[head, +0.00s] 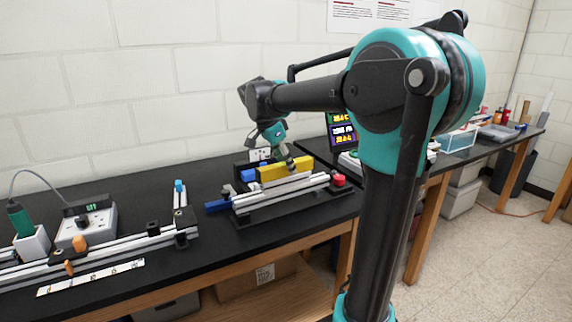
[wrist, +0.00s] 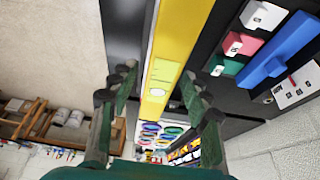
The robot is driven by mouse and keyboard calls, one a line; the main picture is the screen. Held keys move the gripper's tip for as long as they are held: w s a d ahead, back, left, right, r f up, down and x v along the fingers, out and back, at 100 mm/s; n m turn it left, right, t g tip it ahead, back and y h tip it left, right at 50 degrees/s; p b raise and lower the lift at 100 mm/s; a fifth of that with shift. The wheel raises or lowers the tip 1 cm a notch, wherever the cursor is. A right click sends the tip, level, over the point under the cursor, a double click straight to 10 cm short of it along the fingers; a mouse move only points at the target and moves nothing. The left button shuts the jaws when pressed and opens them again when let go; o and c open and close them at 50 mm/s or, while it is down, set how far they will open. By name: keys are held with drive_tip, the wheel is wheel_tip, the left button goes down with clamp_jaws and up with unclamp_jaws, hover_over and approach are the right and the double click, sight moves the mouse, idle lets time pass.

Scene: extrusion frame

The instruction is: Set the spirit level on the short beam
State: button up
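The yellow spirit level (head: 272,173) stands at the set-up in the middle of the bench, just behind the silver extrusion beam (head: 290,191) in the head view. I cannot tell from here what it rests on. My gripper (head: 287,161) is down at the level's top, pointing downward. In the wrist view the level (wrist: 172,45) runs between my two fingers (wrist: 160,77), with a pale green vial window near its lower end. The fingers stand apart with a gap visible beside the level, so the gripper looks open around it.
A red knob (head: 339,180) is at the beam's right end and a blue part (head: 218,206) at its left. A longer rail (head: 130,240), a grey meter box (head: 86,227) and a paper ruler (head: 90,277) lie to the left. Bare black bench (head: 215,240) lies between.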

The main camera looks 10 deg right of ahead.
drive_tip(key=shift+r, duration=0.1)
drive_tip(key=v, duration=1.2)
